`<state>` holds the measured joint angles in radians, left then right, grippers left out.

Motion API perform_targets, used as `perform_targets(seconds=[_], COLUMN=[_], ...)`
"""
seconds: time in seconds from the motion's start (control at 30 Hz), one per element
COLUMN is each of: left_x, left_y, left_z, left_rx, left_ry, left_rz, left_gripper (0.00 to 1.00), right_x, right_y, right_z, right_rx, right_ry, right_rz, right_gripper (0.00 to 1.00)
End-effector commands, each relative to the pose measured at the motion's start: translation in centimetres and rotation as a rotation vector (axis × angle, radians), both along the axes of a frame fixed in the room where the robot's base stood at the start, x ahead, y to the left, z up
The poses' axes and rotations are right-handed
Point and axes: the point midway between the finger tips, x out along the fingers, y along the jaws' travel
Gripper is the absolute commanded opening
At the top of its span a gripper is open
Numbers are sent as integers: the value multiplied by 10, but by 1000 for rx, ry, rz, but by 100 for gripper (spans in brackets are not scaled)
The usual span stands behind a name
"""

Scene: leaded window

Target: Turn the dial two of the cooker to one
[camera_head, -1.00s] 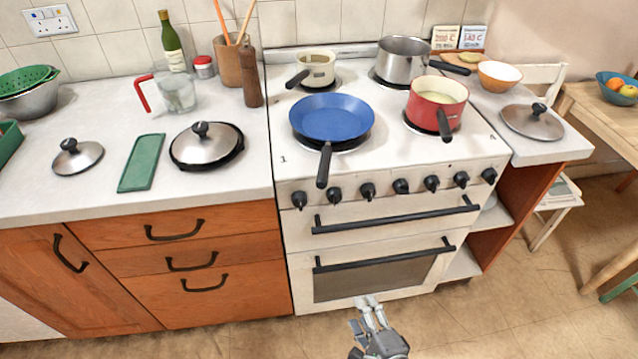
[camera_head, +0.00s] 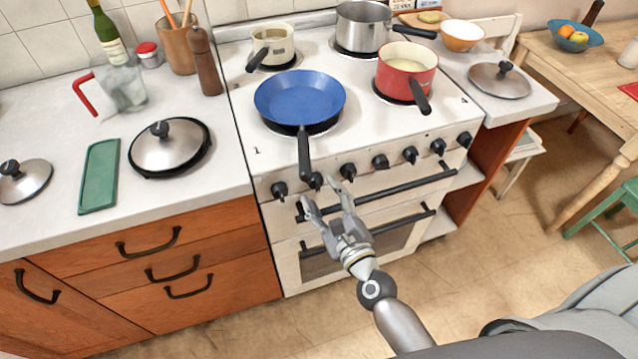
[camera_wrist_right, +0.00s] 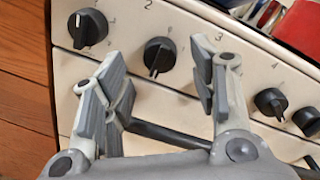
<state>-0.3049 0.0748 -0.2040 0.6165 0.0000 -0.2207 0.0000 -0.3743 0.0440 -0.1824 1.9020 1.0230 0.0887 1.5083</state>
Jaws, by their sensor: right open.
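The white cooker (camera_head: 275,222) has a row of black dials along its front panel. Dial two (camera_head: 316,181) is the second from the left. It also shows in the right wrist view (camera_wrist_right: 159,56) below a printed 2, its ridge running nearly up and down in that picture; I cannot tell its exact setting. Dial one (camera_wrist_right: 87,28) is to its left. My right gripper (camera_head: 323,195) is open and empty in front of the panel. In the wrist view its fingers (camera_wrist_right: 165,80) are spread either side of dial two, apparently not touching it. My left gripper is out of view.
A black oven handle (camera_head: 405,186) runs below the dials, close to my right gripper. The blue pan's handle (camera_head: 304,155) juts out above dial two. A red saucepan (camera_head: 407,65) stands on the right of the hob. Open floor lies in front.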

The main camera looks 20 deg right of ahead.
Motion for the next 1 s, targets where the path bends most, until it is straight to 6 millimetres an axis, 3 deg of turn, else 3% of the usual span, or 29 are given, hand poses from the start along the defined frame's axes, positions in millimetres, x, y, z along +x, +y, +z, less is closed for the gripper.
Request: perform_targets(seconds=[0.2, 0.57, 0.93, 1.0], left_x=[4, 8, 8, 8], left_y=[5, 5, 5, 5], left_z=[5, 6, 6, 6], left_rx=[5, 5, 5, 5], left_ry=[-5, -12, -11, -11], left_rz=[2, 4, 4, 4], left_gripper=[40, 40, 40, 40], right_x=[24, 29, 29, 29], right_y=[2, 3, 3, 3], right_z=[1, -1, -1, 0], right_rx=[-1, -2, -2, -3], right_ry=[-1, 1, 1, 0], right_rz=[-2, -1, -1, -1], right_gripper=[54, 54, 9, 7])
